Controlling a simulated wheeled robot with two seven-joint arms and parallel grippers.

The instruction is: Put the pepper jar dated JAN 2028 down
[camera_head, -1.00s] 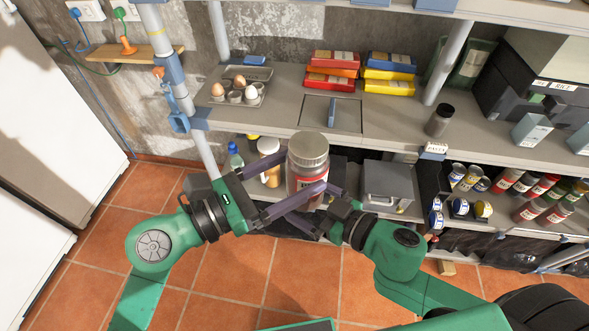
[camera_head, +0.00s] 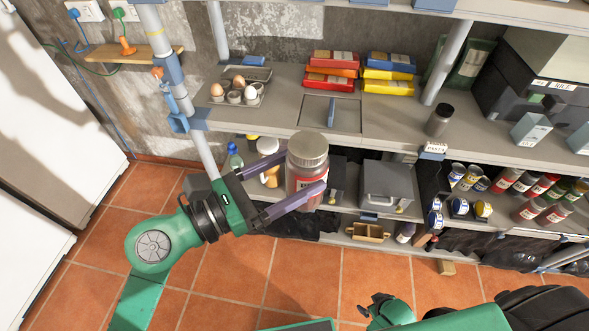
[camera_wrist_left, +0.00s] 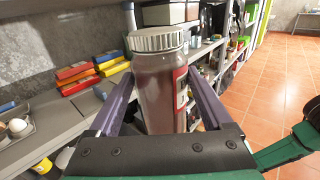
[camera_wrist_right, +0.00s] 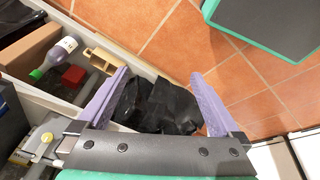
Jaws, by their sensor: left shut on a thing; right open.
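The pepper jar (camera_head: 305,172) is a large brownish jar with a grey ribbed lid and a red-and-white label. No date can be read on it. My left gripper (camera_head: 298,176) is shut on it and holds it upright in front of the shelf unit, its lid near the counter's front edge. In the left wrist view the jar (camera_wrist_left: 162,90) stands between the two purple fingers. My right gripper is low at the bottom of the head view. In the right wrist view the right gripper (camera_wrist_right: 160,74) is open and empty, over black bags and floor.
The grey counter (camera_head: 285,112) holds an egg tray (camera_head: 240,88), red and yellow boxes (camera_head: 360,75) and a dark jar (camera_head: 439,120). Its middle is clear around an inset panel. A grey metal box (camera_head: 387,183) and several cans stand on the lower shelf. Tiled floor (camera_head: 250,270) lies in front.

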